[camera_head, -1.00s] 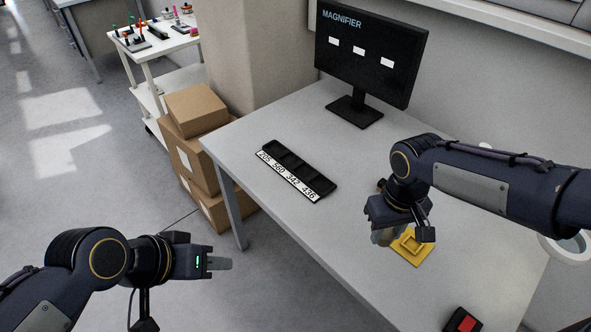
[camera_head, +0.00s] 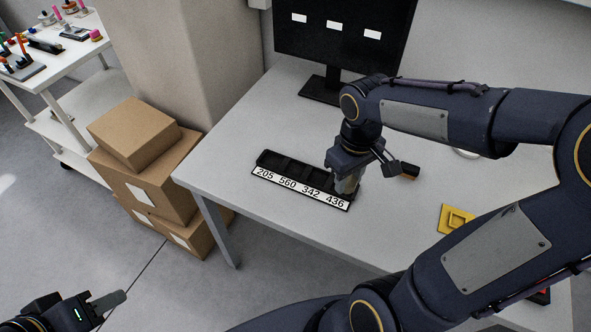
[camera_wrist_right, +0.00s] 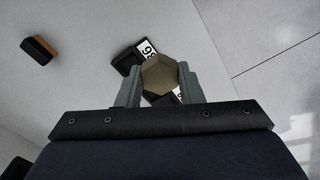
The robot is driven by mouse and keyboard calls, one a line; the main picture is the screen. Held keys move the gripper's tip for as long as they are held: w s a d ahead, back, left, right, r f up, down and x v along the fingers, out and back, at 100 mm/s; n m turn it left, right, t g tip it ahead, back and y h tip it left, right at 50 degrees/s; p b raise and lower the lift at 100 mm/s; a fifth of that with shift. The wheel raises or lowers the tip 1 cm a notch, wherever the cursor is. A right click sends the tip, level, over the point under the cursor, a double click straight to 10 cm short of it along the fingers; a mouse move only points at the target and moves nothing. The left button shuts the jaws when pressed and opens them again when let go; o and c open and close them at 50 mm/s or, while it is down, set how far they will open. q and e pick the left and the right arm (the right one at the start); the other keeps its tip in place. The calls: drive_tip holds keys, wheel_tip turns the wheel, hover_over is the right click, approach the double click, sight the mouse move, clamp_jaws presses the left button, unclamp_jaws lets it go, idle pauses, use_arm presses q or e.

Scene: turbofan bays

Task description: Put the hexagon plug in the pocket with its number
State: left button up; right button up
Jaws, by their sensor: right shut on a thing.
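My right gripper (camera_head: 347,187) is shut on the hexagon plug, at the 436 end of the black pocket tray (camera_head: 262,161). The plug (camera_wrist_right: 160,73) is a dull brass-brown hexagon between the fingers in the right wrist view. It covers part of the tray below it, and I cannot tell how high above the tray it is. The tray's white strip reads 205, 560, 342, 436. No number is readable on the plug. My left gripper (camera_head: 108,302) is off the table at the lower left; its finger gap is not clear.
A monitor (camera_head: 345,40) with three white labels stands behind the tray. A black-and-orange block (camera_head: 408,171) and a yellow fixture (camera_head: 457,218) lie to the tray's right. Cardboard boxes (camera_head: 150,165) stand left of the table. A cart (camera_head: 60,55) holds small parts.

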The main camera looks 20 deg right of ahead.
drive_tip(key=w+f, duration=0.3)
drive_tip(key=w, duration=0.1)
drive_tip(key=w+f+p, duration=0.1)
drive_tip(key=w+f, duration=0.2)
drive_tip(key=w, duration=0.1)
drive_tip(key=w+f, duration=0.3)
drive_tip(key=w, duration=0.1)
drive_tip(key=shift+w+d+p, duration=0.15)
drive_tip(key=shift+w+p, duration=0.15)
drive_tip(key=shift+w+f, duration=0.15)
drive_tip(key=shift+f, duration=0.1)
wheel_tip(320, 180, down, 3)
drive_tip(key=shift+w+f, duration=0.1)
drive_tip(key=shift+f, duration=0.05)
drive_tip(key=shift+f, duration=0.1)
drive_tip(key=o, duration=1.1)
